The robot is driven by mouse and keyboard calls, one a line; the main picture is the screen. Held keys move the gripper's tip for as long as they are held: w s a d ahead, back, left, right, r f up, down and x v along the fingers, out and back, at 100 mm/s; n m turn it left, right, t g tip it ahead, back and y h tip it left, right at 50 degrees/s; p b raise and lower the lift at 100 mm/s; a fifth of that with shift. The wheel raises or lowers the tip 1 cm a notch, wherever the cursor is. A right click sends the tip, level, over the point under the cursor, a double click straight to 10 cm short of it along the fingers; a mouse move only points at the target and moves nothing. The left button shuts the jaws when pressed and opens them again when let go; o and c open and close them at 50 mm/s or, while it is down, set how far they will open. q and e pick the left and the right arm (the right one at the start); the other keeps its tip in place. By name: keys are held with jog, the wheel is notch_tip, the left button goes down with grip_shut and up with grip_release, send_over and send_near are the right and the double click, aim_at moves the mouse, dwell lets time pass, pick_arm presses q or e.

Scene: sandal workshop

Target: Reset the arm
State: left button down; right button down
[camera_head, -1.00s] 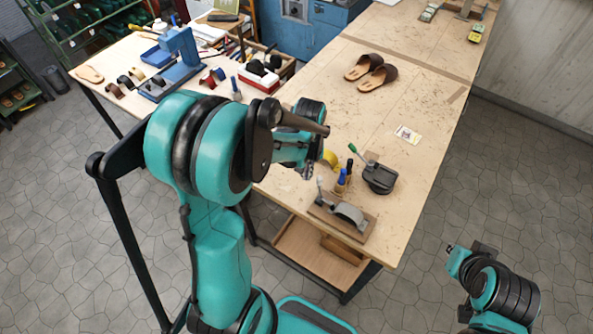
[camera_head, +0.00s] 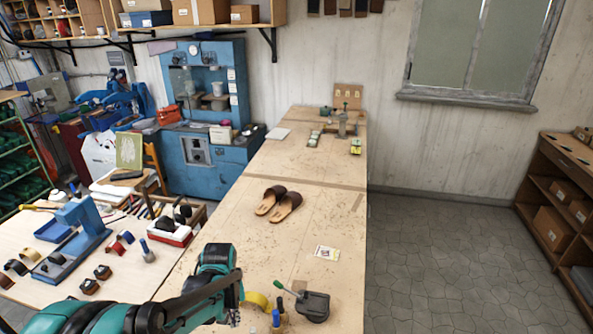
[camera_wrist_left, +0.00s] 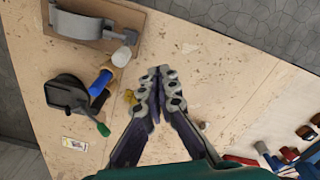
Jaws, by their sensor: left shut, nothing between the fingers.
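My left arm comes in from the lower left in the head view, over the near part of the workbench (camera_head: 215,228). My left gripper (camera_head: 233,317) is partly hidden by its own arm there, left of the yellow tape roll (camera_head: 258,301). In the left wrist view, the left gripper (camera_wrist_left: 158,72) has its two fingers together at the tips with nothing between them, above the bench top. My right gripper is in neither view now.
A black device with a green-handled lever (camera_head: 312,306) stands by the tape. Brown sandals (camera_head: 278,203) lie on the bench. A blue press (camera_head: 78,222) and a red-white box (camera_head: 170,232) stand left. Floor (camera_head: 440,250) right of the bench is clear.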

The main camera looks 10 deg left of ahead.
pick_arm(q)
jog(key=s+d+f+m+t+b, duration=0.5)
jog(key=s+f+b, duration=0.4)
jog(key=b, duration=1.2)
jog(key=shift+s+d+f+t, duration=0.3)
jog(key=shift+s+d+t, duration=0.3)
jog(key=shift+s+t, duration=0.4)
jog(key=shift+w, duration=0.15)
